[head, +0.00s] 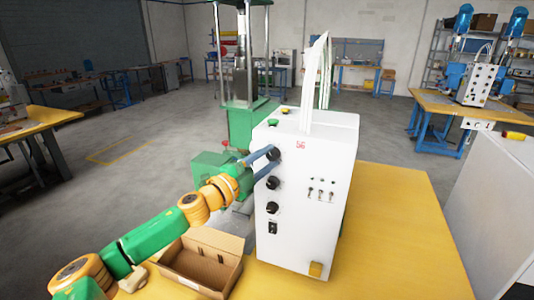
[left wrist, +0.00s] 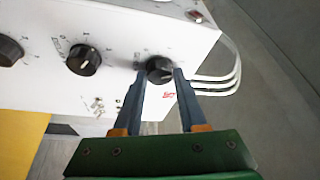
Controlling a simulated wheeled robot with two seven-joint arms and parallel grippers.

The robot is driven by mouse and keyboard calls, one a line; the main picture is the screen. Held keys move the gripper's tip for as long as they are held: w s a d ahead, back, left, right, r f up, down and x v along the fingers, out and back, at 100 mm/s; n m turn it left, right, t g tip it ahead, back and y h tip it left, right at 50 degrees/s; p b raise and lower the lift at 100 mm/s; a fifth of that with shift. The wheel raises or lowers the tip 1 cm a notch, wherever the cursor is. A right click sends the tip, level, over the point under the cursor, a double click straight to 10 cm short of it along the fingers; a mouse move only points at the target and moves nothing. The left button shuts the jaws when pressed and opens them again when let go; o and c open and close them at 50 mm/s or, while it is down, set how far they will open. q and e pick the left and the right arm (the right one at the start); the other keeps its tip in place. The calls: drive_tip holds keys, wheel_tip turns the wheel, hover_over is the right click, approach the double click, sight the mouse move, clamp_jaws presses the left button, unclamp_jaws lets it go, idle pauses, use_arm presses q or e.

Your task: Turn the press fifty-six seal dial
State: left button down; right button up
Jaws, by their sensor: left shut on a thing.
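The white control box marked 56 (head: 316,215) stands on the yellow table. Three black dials run down its front face. The top dial (head: 274,153) is nearest the red 56, and in the left wrist view this dial (left wrist: 159,68) sits between my fingertips. My left gripper (head: 270,157) reaches in from the left and is shut on the top dial, one blue-grey finger on each side. The middle dial (head: 273,182) and the bottom dial (head: 272,208) are free. Which of the dials is the seal dial cannot be read from the labels. My right gripper is not in view.
A green press (head: 246,122) stands behind. White cables (head: 318,80) rise from the control box. The table's right side is clear.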

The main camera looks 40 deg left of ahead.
use_arm(q)
drive_tip(key=shift+r+m, duration=0.15)
drive_tip(key=shift+m, duration=0.25)
drive_tip(key=c, duration=0.6)
unclamp_jaws()
drive_tip(key=shift+a, duration=0.1)
drive_tip(key=shift+o, duration=0.6)
drive_tip(key=shift+w, duration=0.15)
drive_tip(key=shift+f, duration=0.2)
